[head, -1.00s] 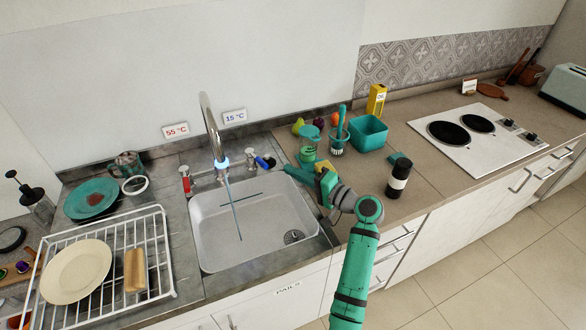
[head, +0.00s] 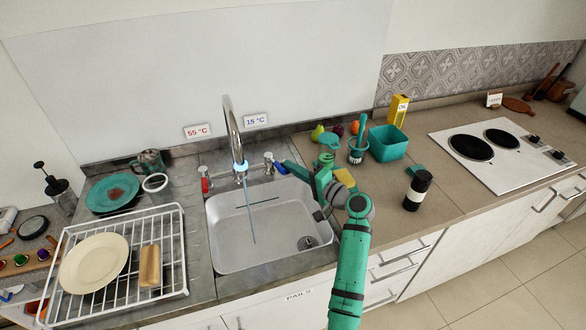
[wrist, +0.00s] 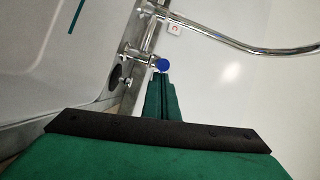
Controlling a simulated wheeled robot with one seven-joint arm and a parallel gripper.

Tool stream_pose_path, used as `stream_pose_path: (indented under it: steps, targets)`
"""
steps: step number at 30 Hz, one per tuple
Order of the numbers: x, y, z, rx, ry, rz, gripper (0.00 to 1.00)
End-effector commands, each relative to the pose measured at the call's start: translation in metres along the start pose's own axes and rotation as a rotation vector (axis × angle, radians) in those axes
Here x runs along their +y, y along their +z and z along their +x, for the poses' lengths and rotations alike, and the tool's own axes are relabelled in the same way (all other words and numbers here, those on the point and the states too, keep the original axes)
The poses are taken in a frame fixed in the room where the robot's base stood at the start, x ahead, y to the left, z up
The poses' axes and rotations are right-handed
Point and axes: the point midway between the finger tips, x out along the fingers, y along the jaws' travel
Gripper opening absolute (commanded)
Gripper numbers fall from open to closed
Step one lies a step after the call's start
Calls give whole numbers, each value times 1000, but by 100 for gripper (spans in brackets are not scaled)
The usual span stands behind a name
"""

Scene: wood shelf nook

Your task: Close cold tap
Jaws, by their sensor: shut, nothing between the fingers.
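The cold tap (head: 269,160) is a chrome valve with a blue handle (head: 279,169), right of the spout below the 15 °C label. The handle's round blue end (wrist: 161,65) shows in the wrist view. My gripper (head: 286,163) is shut and empty, with its fingertips (wrist: 161,77) right at the blue end; I cannot tell whether they touch. The chrome spout (head: 232,130) has a light blue glowing ring at its mouth. A thin bluish stream (head: 250,210) runs from it into the sink (head: 225,255). The red-handled hot tap (head: 204,180) is left of the spout.
A teal jug (head: 329,143), a teal brush cup (head: 357,150) and a teal tub (head: 388,143) stand behind my arm. A dark bottle (head: 417,190) stands to its right. A white dish rack (head: 172,215) is left of the sink.

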Motion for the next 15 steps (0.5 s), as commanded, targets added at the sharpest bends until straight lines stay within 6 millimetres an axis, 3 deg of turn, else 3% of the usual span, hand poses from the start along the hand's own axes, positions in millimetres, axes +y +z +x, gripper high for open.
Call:
stream_pose_path:
  steps: [15]
  targets:
    - [-6,30,3,122,24,6,0]
